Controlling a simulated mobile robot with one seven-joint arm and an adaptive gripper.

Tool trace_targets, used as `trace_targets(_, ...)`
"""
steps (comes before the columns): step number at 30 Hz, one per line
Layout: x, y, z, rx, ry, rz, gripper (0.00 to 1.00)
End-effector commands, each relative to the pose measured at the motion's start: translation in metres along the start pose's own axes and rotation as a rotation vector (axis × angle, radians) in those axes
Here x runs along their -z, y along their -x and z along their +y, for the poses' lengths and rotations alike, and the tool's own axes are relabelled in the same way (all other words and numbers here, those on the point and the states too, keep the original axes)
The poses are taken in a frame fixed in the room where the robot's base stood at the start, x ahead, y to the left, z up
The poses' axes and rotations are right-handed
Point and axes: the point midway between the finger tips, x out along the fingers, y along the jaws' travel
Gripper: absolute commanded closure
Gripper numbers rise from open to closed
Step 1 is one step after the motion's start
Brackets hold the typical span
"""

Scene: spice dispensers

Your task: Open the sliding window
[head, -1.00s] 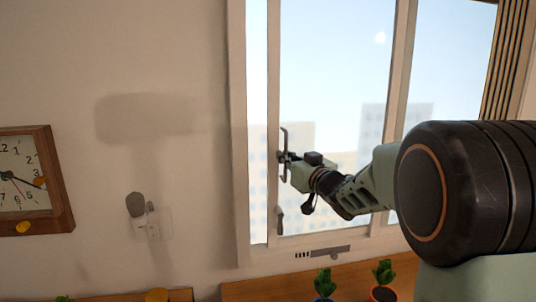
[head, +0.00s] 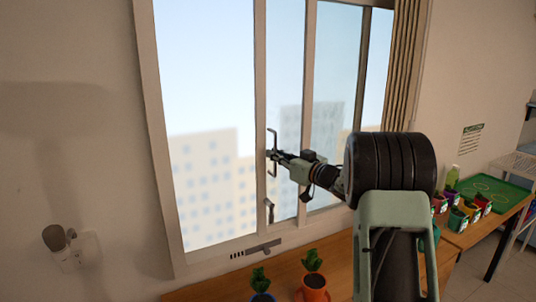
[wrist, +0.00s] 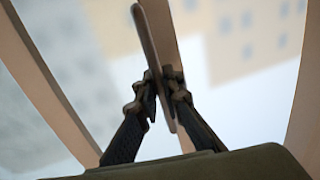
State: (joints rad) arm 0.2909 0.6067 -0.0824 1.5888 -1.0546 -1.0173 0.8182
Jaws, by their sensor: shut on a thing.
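The sliding window's pale sash (head: 260,100) stands well right of the left frame post (head: 160,150), with a wide gap between them. A thin upright bar handle (head: 273,135) is on the sash's left stile. My gripper (head: 272,155) is shut on this handle, around its middle. In the wrist view, my gripper's dark fingers (wrist: 163,92) close on the two sides of the handle (wrist: 147,35). A grey latch (head: 269,211) sits lower on the same stile.
Two potted plants (head: 313,280) (head: 261,284) stand on the wooden desk (head: 215,291) below the window. A green tray (head: 495,192) and small coloured containers are at the right. A wall socket (head: 88,247) is at lower left.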

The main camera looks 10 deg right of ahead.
Motion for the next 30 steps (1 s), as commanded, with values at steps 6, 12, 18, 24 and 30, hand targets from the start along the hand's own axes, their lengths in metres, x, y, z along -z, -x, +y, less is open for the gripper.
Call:
trace_targets(6,0.000,0.000,0.001,-0.001,0.000,0.001,1.00)
trace_targets(12,0.000,0.000,0.000,0.000,0.000,0.001,0.81)
trace_targets(18,0.000,0.000,0.000,0.000,0.000,0.001,0.75)
trace_targets(24,0.000,0.004,0.000,-0.001,0.000,0.000,0.75)
trace_targets(30,0.001,0.035,0.001,-0.003,0.001,0.000,0.75)
